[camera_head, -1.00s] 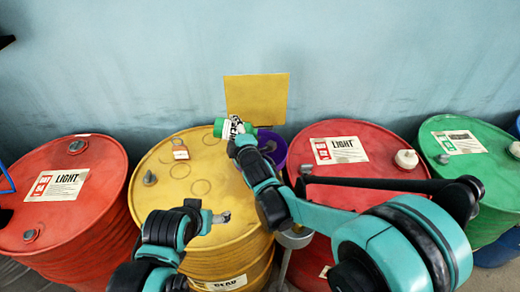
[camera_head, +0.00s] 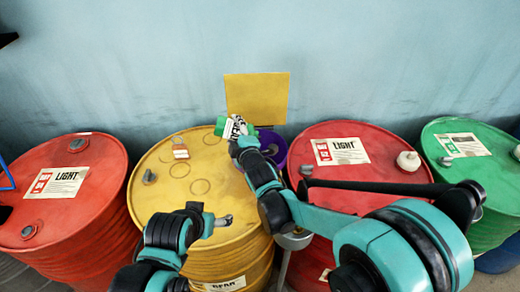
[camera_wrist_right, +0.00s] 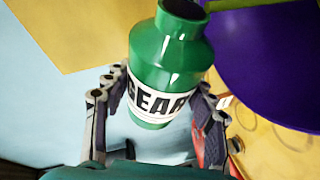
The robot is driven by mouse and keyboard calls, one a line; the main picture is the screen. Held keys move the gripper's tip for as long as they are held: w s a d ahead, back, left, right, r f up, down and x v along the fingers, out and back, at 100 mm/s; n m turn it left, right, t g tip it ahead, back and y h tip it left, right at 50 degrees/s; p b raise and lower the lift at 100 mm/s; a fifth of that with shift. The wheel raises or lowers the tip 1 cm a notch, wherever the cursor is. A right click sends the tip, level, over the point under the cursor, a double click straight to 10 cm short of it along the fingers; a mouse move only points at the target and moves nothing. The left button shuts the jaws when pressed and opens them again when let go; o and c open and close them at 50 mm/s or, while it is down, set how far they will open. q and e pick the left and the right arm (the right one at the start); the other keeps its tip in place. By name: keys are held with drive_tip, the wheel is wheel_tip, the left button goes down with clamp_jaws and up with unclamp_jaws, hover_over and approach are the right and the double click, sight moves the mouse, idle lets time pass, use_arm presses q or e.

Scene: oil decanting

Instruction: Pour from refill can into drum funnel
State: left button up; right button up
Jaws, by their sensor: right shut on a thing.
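The refill can is green with a white GEAR label. In the head view the can (camera_head: 221,125) is tilted above the back edge of the yellow drum (camera_head: 165,208), beside the purple funnel (camera_head: 275,145). My right gripper (camera_head: 238,135) is shut on it. In the right wrist view the right gripper's fingers (camera_wrist_right: 158,110) clasp the can (camera_wrist_right: 178,55) on both sides at its label. Its dark open mouth is at the top, near the purple funnel (camera_wrist_right: 262,60). My arm hides part of the funnel in the head view. My left gripper (camera_head: 223,221) hangs over the yellow drum's front; its jaws are unclear.
A yellow panel (camera_head: 257,98) stands behind the can, before the blue wall. Red drums stand on the left (camera_head: 95,225) and right (camera_head: 385,160), with a green drum (camera_head: 495,180) farther right. A small grey stand (camera_head: 294,241) is below my right arm.

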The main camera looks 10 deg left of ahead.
use_arm(q)
drive_tip(key=shift+s+d+f+b, duration=0.2)
drive_tip(key=shift+d+f+b, duration=0.2)
drive_tip(key=shift+f+b, duration=0.4)
use_arm(e)
drive_tip(key=shift+d+f+m, duration=0.25)
drive_tip(key=shift+m, duration=0.25)
